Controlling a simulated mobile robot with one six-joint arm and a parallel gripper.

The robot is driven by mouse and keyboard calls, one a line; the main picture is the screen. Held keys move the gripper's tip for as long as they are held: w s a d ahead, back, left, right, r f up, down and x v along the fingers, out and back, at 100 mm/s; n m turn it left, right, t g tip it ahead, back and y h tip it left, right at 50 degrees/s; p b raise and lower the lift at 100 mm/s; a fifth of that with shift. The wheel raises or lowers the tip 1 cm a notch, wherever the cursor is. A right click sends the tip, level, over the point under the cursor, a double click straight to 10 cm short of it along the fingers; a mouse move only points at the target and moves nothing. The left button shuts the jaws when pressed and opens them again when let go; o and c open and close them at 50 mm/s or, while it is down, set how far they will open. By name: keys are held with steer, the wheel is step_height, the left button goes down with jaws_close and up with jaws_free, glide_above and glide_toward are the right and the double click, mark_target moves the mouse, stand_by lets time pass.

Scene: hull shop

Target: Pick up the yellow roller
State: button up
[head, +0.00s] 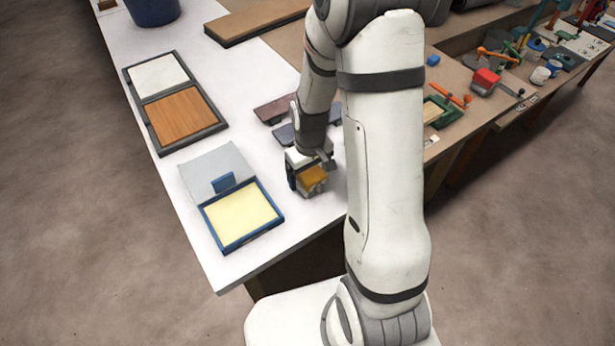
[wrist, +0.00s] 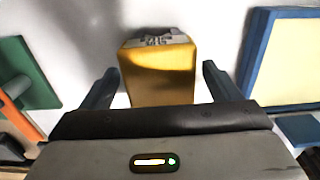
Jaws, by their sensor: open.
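The yellow thing (head: 313,178) stands on the white table top near its front corner, under my gripper (head: 307,172). In the wrist view it is a boxy yellow body (wrist: 160,80) with a grey, textured end; no round roller shape shows. My gripper (wrist: 160,68) is open, with one dark finger on each side of the yellow body. Gaps show between the fingers and its sides. The lower part of the body is hidden by the gripper's front edge. My arm hides part of the table behind it.
A blue-framed tray with a pale yellow pad (head: 240,216) lies to the left. A dark frame with white and wooden panels (head: 180,117) lies farther back. Dark plates (head: 284,108) lie behind my gripper. A green fixture (wrist: 30,75) shows at the wrist view's left.

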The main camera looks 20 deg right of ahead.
mark_target(309, 171)
steer(key=shift+f, duration=0.5)
steer(key=c, duration=1.5)
steer(key=shift+o, duration=0.2)
step_height(309, 171, up, 10)
steer(key=shift+r, duration=0.1)
